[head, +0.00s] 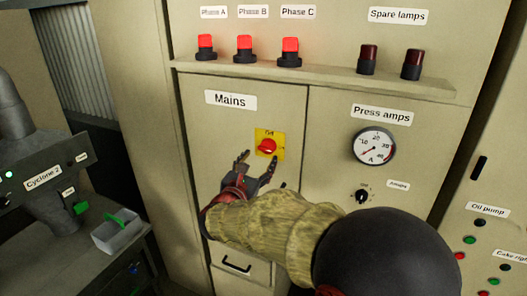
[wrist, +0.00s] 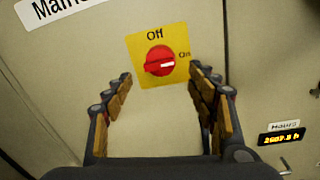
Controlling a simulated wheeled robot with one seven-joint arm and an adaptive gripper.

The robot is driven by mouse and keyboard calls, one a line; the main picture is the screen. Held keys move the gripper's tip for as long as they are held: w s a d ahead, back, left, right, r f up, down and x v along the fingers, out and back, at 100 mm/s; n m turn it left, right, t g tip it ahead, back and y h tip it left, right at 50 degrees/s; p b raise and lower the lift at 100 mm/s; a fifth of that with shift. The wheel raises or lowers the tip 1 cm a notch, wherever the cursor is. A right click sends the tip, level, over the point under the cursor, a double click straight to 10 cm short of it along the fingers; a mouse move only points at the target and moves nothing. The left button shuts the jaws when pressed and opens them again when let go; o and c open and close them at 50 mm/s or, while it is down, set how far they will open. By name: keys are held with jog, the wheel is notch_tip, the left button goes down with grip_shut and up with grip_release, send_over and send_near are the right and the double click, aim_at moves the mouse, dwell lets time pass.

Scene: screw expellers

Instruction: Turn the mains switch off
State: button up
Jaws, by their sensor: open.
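The mains switch is a red rotary knob (head: 267,146) on a yellow plate (head: 277,136), under the "Mains" label (head: 231,99) on a beige cabinet door. In the wrist view the red knob (wrist: 160,61) sits on its yellow plate (wrist: 142,46), with "Off" at the top and "On" at the right. The knob's pale mark points right, toward "On". My gripper (head: 257,165) is open just below and in front of the switch. In the wrist view its fingers (wrist: 161,82) stand left and right of the knob, with nothing between them touching it visibly.
Three lit red phase lamps (head: 244,48) and two dark spare lamps (head: 368,59) stand on a ledge above. A press amps gauge (head: 373,146) and a black selector (head: 362,196) are to the right. An hours counter (wrist: 282,137) shows low right in the wrist view.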

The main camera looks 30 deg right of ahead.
aim_at(265, 151)
jog(key=x, duration=0.6)
jog(key=shift+w+d, duration=0.1)
jog(key=shift+d, duration=0.1)
jog(key=shift+c, duration=0.9)
jog(key=shift+f, duration=0.1)
grip_shut()
